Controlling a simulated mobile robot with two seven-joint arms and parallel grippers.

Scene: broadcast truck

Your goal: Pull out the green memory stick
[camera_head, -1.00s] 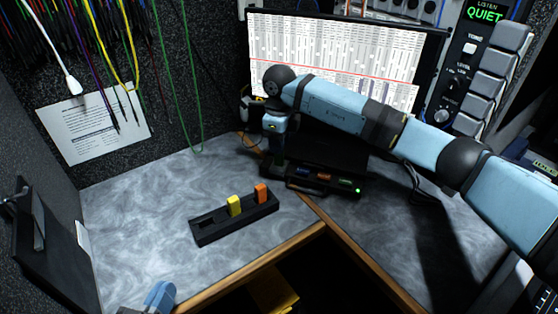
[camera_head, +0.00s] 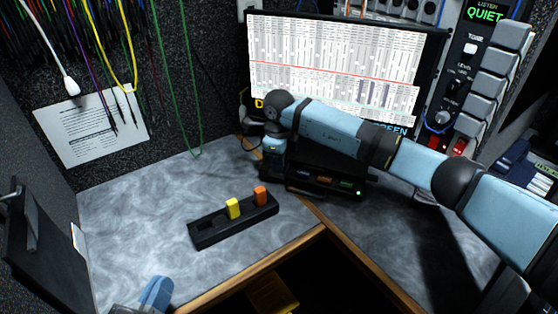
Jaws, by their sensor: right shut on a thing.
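A black device (camera_head: 318,193) with a row of slots stands on the desk below the monitor. The green memory stick (camera_head: 346,184) sits in its right part, low in the slot, near a small green light. A blue stick (camera_head: 302,173) and an orange one (camera_head: 323,179) sit to its left. My right gripper (camera_head: 272,174) points down at the left end of the device and is shut on it, apart from the green stick. Its fingertips are dark and hard to make out. Only a blue piece of my left arm shows at the bottom left; its fingers are out of sight.
A black holder (camera_head: 208,238) on the desk has a yellow stick (camera_head: 233,209) and an orange stick (camera_head: 260,196) in it, with an empty slot at its left. The monitor (camera_head: 335,65) stands behind the device. The grey desk (camera_head: 130,220) is clear on the left.

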